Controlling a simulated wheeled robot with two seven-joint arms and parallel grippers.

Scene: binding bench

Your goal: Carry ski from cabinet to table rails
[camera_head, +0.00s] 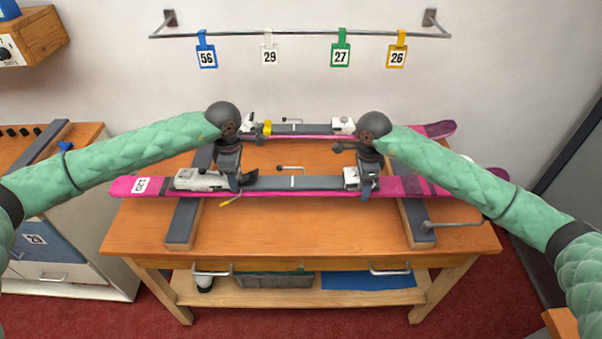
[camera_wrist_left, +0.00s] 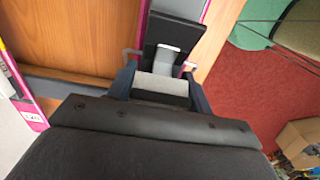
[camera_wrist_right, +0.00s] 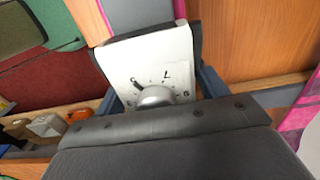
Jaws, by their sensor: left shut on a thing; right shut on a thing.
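The front ski (camera_head: 320,184) is pink with a grey middle, white bindings and a numbered tag on its left end. It lies level across the two dark table rails (camera_head: 183,222) (camera_head: 416,218); I cannot tell whether it touches them. My left gripper (camera_head: 233,183) is shut on its left binding, on a pale block (camera_wrist_left: 162,88) in the left wrist view. My right gripper (camera_head: 367,186) is shut on its right binding, a white piece with a dial (camera_wrist_right: 150,65) in the right wrist view. A second pink ski (camera_head: 292,129) lies behind, parallel, partly hidden by my arms.
The wooden table (camera_head: 310,232) has clear top in front of the ski. A crank handle (camera_head: 455,224) sticks out at right. The cabinet (camera_head: 90,235) stands at left. Number tags (camera_head: 341,54) hang from a wall rail above. A grey bin (camera_head: 275,280) is on the shelf below.

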